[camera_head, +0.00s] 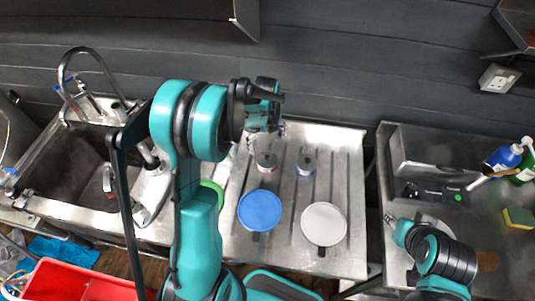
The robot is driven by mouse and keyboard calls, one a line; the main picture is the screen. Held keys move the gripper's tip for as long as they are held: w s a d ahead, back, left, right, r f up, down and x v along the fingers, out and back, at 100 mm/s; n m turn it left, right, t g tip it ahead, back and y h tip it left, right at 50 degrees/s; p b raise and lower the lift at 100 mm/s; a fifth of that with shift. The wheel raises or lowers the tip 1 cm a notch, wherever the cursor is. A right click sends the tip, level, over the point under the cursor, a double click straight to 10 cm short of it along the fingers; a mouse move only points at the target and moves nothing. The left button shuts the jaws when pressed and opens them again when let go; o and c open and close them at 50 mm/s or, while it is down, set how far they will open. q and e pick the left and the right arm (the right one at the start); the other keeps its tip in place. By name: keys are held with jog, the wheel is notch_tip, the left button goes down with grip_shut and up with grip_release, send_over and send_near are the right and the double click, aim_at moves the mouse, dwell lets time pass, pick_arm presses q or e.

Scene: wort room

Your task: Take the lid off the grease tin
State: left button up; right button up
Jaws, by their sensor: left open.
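Two small tins stand on the steel drainboard (342,170): a left tin (265,160) and a right tin (306,163) with a blue band. I cannot tell which is the grease tin, or make out its lid. My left gripper (266,122) is open, above and behind the left tin, with no object seen in it. My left arm hides part of the drainboard. My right gripper (394,224) is low over the right-hand counter, apart from the tins; its jaws are too small to read.
A blue round piece (260,210) and a white round piece (324,224), both with dark handles, lie in front of the tins. A sink (62,165) with a tap is at left, a red crate (75,282) below. Blue and green bottles (502,158) stand at right.

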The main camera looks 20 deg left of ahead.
aim_at(267, 157)
pick_arm(q)
notch_tip(267, 157, down, 3)
jog(key=shift+r+b, duration=0.1)
jog(key=shift+b, duration=0.3)
jog(key=shift+f, duration=0.4)
jog(key=f, duration=0.1)
jog(key=f+b, duration=0.1)
jog(key=f, duration=0.1)
jog(key=shift+d+f, duration=0.2)
jog(key=shift+f, duration=0.45)
jog(key=c, duration=1.4)
jog(key=shift+s+r, duration=0.1)
jog(key=c, duration=0.4)
jog(key=shift+c, duration=0.9)
grip_shut()
